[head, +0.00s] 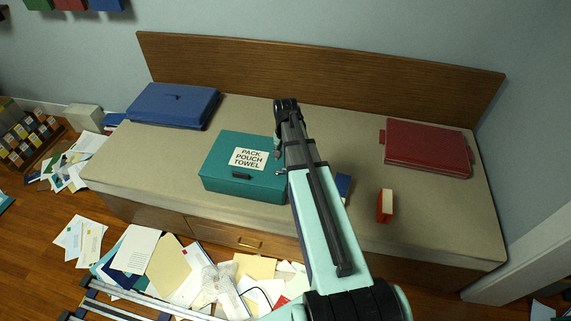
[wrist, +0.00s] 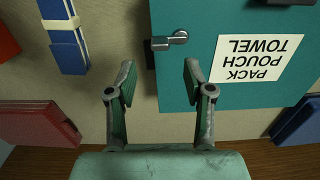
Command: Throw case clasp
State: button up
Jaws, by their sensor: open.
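The teal case (head: 225,180) lies closed on the bench, with a white label reading "PACK POUCH TOWEL" on its lid. It also fills the upper right of the wrist view (wrist: 185,85), label upside down. A metal clasp (wrist: 170,41) sits at the case's edge; in the head view it shows (head: 281,172) at the right edge, beside my arm. My gripper (wrist: 159,78) is open and empty. Its fingers appear on either side of the case's edge, below the clasp in the wrist view and apart from it. My arm hides part of the case's right side in the head view.
On the bench (head: 130,168) are a blue case (head: 170,105), a red case (head: 425,148), a small blue strapped item (wrist: 65,40) and a red-and-white block (head: 386,206). A wooden backboard (head: 310,75) runs behind. Papers (head: 165,265) litter the floor in front.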

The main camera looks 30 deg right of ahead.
jog(key=shift+r, duration=2.6)
jog(key=s+a+f+n+g, duration=0.1)
jog(key=s+a+f+n, duration=0.1)
jog(key=s+a+f, duration=0.35)
jog(key=s+a+f+n, duration=0.2)
jog(key=s+f, duration=0.4)
jog(key=f, duration=0.3)
jog(key=s+a+f+n+g, duration=0.1)
jog(key=s+a+f+n, duration=0.1)
jog(key=s+a+f, duration=0.4)
jog(key=s+a+f+g, duration=0.1)
jog(key=s+a+f, duration=0.1)
jog(key=s+f, duration=0.2)
jog(key=s+a+f+n+g, duration=0.1)
jog(key=s+f, duration=0.3)
jog(key=s, duration=0.7)
jog(key=s+a+f+n+g, duration=0.1)
jog(key=s+a+f+g, duration=0.1)
jog(key=s, duration=0.6)
jog(key=shift+s+a+f+g, duration=0.25)
jog(key=shift+a+f+g, duration=0.25)
jog(key=shift+f, duration=0.45)
